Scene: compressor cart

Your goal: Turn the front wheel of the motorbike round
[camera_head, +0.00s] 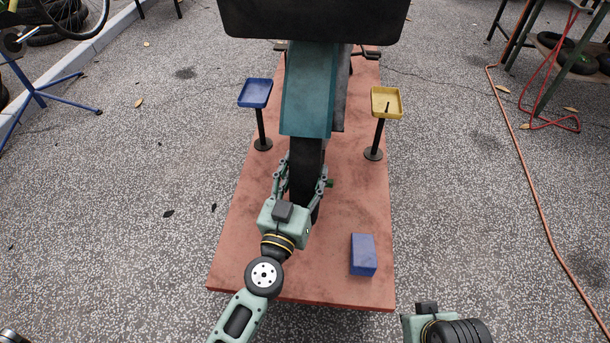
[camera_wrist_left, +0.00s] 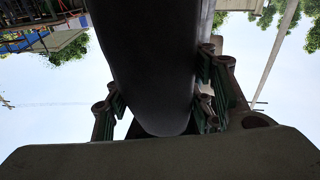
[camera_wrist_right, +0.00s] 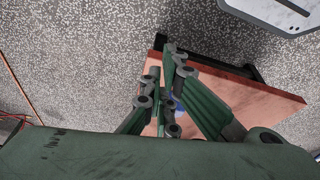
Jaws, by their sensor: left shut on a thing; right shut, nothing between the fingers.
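The motorbike's front wheel (camera_head: 305,172) is a dark tyre below a teal front fender (camera_head: 308,90), above a red platform (camera_head: 240,225). My left gripper (camera_head: 304,170) has its fingers on both sides of the tyre and is shut on it. In the left wrist view the tyre (camera_wrist_left: 150,60) fills the middle, between the fingers (camera_wrist_left: 160,95). My right gripper shows in the right wrist view (camera_wrist_right: 168,75), shut and empty, beside the platform (camera_wrist_right: 265,98). In the head view only part of the right wrist shows at the bottom edge; its fingers are out of frame.
A blue tray (camera_head: 255,92) and a yellow tray (camera_head: 387,102) stand on posts either side of the wheel. A blue block (camera_head: 363,254) sits on the platform's near right. An orange hose (camera_head: 540,205) lies on the right. Gravel ground around the platform is mostly clear.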

